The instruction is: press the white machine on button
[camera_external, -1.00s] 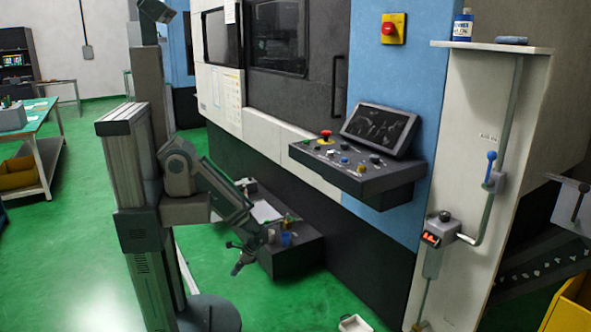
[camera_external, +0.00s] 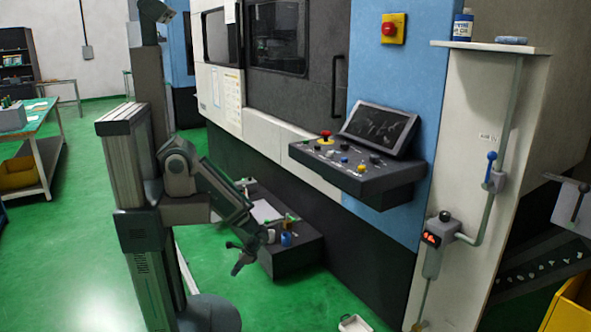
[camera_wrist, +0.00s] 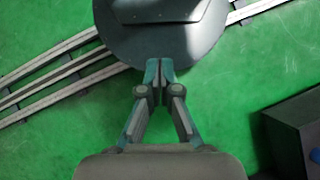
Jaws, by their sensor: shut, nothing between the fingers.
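The machine's control panel (camera_external: 352,180) is a dark sloped console with a red mushroom button (camera_external: 326,136) and several small buttons. A small pale button (camera_external: 331,153) shows near the front left of it, and a blue button (camera_external: 344,160) sits to its right. The buttons are too small to read labels, so I cannot tell for sure which is the machine on button. My gripper (camera_external: 238,267) points down, low and left of the panel, well apart from it. In the wrist view my gripper (camera_wrist: 160,68) has its fingertips together, with nothing held.
A tilted screen (camera_external: 379,129) stands behind the buttons. A low dark box (camera_external: 296,257) with small items is beside my gripper. My round base (camera_wrist: 160,40) and the floor rails (camera_wrist: 50,75) show below the gripper. Green floor (camera_external: 80,230) is open at left.

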